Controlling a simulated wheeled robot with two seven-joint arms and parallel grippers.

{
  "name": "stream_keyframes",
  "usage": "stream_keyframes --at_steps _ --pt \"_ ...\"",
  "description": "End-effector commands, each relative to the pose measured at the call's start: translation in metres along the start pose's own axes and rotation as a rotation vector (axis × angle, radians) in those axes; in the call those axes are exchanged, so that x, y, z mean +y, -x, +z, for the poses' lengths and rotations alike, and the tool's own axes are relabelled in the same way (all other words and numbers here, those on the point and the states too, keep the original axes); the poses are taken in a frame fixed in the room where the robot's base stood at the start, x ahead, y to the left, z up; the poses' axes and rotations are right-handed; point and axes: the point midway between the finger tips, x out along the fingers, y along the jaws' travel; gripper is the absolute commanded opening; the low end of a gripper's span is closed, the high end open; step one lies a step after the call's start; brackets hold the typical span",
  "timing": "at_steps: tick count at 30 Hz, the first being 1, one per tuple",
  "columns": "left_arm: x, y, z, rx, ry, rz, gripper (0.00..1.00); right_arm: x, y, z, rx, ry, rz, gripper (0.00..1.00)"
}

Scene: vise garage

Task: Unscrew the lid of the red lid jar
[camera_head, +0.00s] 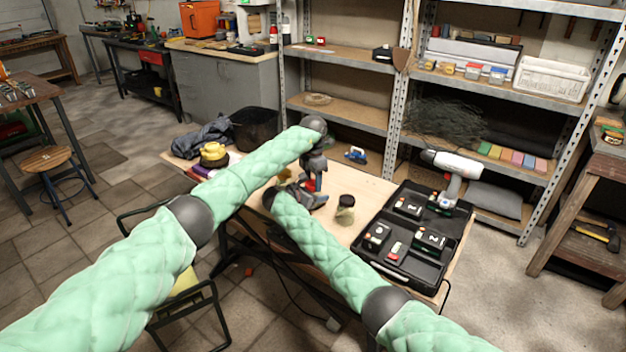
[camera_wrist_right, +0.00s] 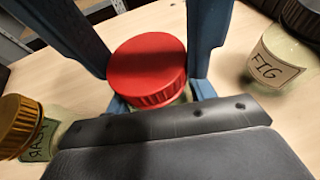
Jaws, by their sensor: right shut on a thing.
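The red lid jar (camera_head: 311,184) stands on the wooden table, mostly hidden by my grippers. Its ribbed red lid (camera_wrist_right: 148,66) fills the middle of the right wrist view, with only a sliver of the glass body below it. My right gripper (camera_head: 306,199) is low beside the jar, shut on its body; its blue fingertips show at either side under the lid. My left gripper (camera_head: 314,170) comes down from above. Its two blue fingers (camera_wrist_right: 148,50) stand on either side of the lid, apart and very near its rim; contact is hard to tell.
A dark-lidded jar labelled FIG (camera_wrist_right: 275,65) stands close on the right. A gold-lidded jar (camera_wrist_right: 25,125) is close on the left. An open black tool case (camera_head: 395,268) with a drill fills the table's right end. A yellow object (camera_head: 213,153) lies at the left end.

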Motion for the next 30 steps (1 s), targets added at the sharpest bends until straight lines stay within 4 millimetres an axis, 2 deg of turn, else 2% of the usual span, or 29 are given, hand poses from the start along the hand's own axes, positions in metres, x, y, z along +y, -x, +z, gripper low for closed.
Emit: stream_keyframes --at_steps 1,4,11,24,30 --pt "0.0001 0.0001 -0.0001 0.0 0.0 0.0 0.39 -0.0001 0.0 -0.0004 0.0 0.0 0.0 0.0" --pt "0.0001 0.0001 -0.0001 0.0 0.0 0.0 0.2 -0.0001 0.0 -0.0004 0.0 0.0 0.0 0.0" --pt "0.0005 0.0003 -0.0003 0.0 0.029 0.001 0.19 -0.0001 0.0 -0.0004 0.0 0.0 0.0 0.0" --pt "0.0012 0.0009 -0.0008 0.0 0.525 0.002 0.19 -0.0002 -0.0001 -0.0004 0.0 0.0 -0.001 0.0" --pt "0.0012 0.0009 -0.0008 0.0 0.596 0.001 0.19 -0.0003 -0.0001 -0.0005 0.0 0.0 -0.001 0.0"
